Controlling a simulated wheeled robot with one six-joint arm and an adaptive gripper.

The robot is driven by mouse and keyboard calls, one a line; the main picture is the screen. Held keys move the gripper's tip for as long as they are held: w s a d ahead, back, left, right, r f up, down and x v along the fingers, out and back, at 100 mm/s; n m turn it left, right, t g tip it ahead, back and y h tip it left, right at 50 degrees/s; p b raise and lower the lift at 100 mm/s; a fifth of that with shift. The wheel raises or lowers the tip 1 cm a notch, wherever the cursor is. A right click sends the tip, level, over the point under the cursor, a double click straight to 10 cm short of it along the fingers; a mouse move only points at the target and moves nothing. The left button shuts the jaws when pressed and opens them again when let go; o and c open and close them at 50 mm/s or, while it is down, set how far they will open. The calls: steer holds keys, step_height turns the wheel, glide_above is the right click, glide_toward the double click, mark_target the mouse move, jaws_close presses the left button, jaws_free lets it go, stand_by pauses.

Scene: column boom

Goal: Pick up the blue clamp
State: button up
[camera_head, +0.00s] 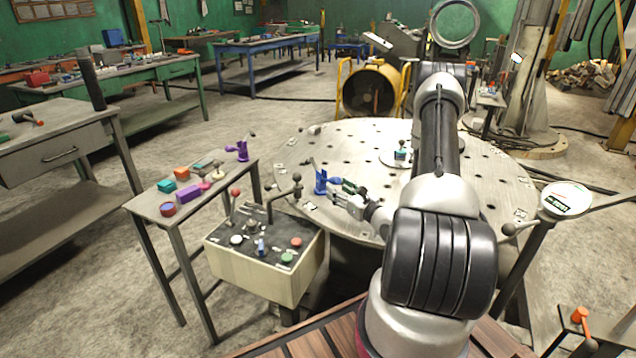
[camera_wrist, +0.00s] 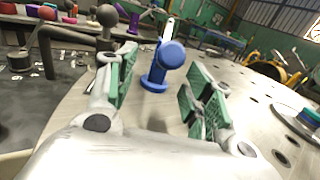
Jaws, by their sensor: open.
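The blue clamp (camera_head: 320,184) stands upright near the left edge of the round grey table (camera_head: 420,233). It has a lever handle pointing up. In the wrist view the blue clamp (camera_wrist: 160,68) stands ahead of my gripper (camera_wrist: 158,92), between the lines of its two green-padded fingers. My gripper (camera_head: 342,192) is open and empty, just right of the clamp in the head view. The fingers look spread on either side of the clamp's direction; I cannot tell whether they touch it. The clamp's base shows on the table top.
A control box (camera_head: 262,275) with knobs and levers stands at the table's left front. A narrow side table (camera_head: 150,209) holds a purple clamp (camera_head: 240,150) and several coloured blocks. A small round plate (camera_head: 388,158) with an object lies on the round table. The table's middle has free room.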

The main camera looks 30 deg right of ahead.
mark_target(324, 179)
steer(key=shift+w+d+f, duration=0.15)
steer(key=shift+w+f, duration=0.15)
steer(key=shift+w, duration=0.25)
steer(key=w, duration=0.5)
steer(key=w+a, duration=0.1)
steer(key=w, duration=0.1)
steer(key=shift+w+f, duration=0.1)
steer(key=shift+w, duration=0.25)
steer(key=c, duration=1.1)
